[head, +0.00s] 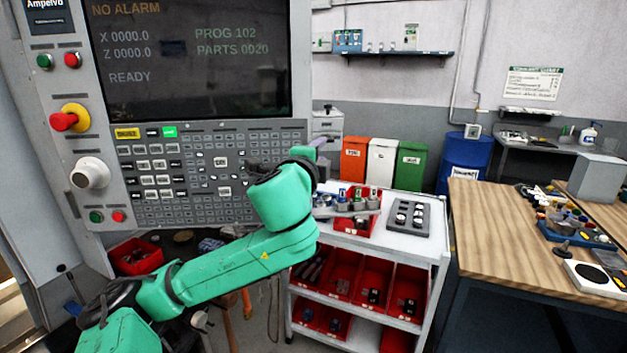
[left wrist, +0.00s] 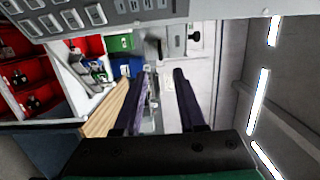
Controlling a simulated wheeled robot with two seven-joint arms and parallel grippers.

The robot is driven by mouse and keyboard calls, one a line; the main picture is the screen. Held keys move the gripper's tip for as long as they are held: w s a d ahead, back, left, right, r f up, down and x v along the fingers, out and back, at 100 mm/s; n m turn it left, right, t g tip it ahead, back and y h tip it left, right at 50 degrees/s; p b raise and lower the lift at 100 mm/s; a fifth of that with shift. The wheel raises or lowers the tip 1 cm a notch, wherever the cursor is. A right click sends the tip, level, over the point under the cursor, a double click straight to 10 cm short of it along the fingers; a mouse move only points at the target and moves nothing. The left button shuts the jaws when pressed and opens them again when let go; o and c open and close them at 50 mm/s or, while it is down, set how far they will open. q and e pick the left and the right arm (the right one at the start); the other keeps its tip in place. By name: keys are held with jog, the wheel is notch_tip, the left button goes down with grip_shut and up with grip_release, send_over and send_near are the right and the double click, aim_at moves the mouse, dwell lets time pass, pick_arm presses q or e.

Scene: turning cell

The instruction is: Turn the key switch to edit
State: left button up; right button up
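The control panel (head: 215,130) fills the left of the head view, with a screen above a keypad. I cannot pick out a key switch on it; my left arm covers part of the panel's lower right. My left gripper (head: 318,147) is at the panel's right edge, mostly hidden behind its own wrist. In the left wrist view the two dark fingers of my left gripper (left wrist: 161,74) are apart with nothing between them. The panel's underside edge with its buttons (left wrist: 95,14) shows at the top left there, apart from the fingers. My right gripper is not in view.
A red emergency stop (head: 64,121) and a white knob (head: 91,173) stick out at the panel's left. A white cart (head: 385,238) with red bins stands right of my arm. A wooden bench (head: 500,222) is further right. Floor shows between cart and bench.

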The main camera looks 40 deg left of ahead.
pick_arm(q)
jog(key=b+v, duration=0.1)
jog(key=v, duration=0.4)
jog(key=shift+s, duration=0.15)
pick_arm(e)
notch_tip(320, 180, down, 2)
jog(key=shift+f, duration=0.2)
